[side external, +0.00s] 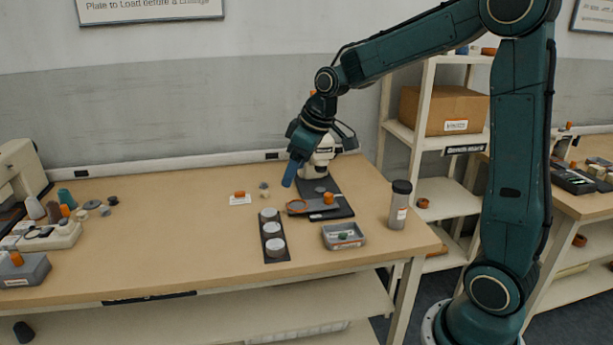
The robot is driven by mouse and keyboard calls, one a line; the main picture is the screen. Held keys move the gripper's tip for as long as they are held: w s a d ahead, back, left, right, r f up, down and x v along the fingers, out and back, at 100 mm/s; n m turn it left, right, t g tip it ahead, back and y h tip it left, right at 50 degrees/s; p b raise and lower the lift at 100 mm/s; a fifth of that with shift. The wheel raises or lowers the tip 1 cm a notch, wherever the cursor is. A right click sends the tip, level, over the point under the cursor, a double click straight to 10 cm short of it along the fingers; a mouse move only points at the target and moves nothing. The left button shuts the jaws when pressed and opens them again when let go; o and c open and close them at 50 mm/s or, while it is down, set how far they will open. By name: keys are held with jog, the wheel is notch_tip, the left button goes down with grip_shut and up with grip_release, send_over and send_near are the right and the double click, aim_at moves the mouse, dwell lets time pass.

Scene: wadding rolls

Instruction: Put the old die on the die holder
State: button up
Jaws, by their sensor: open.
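My gripper (289,180) hangs over the back of the table, just left of a white and black bench machine (318,165). Its fingers look like one blue shape, seen from the side, above the table and with nothing visible in them. I cannot tell for certain which piece is the old die. A small orange piece (328,198) sits on the machine's dark base, beside an orange-rimmed ring (297,206). Another orange piece (240,194) lies on a white card, left of my gripper. A dark strip (264,251) bears three pale round discs. Which item is the die holder is unclear.
A grey tray (329,241) with small parts stands near the front edge, and a grey bottle (399,206) stands to its right. Another machine (22,170), loose spools and a grey bin (25,272) crowd the left end. The table's middle left is clear.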

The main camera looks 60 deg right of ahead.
jog(key=s+a+r+m, duration=0.1)
jog(key=s+a, duration=0.1)
jog(key=s, duration=0.6)
jog(key=s+a+r+m, duration=0.1)
jog(key=s+a+r, duration=0.1)
jog(key=s, duration=0.6)
jog(key=s+a+r+m+t, duration=0.1)
jog(key=s+a, duration=0.2)
jog(key=s, duration=0.5)
jog(key=shift+a+r+h, duration=0.15)
jog(key=shift+a+h, duration=0.15)
jog(key=shift+a, duration=0.1)
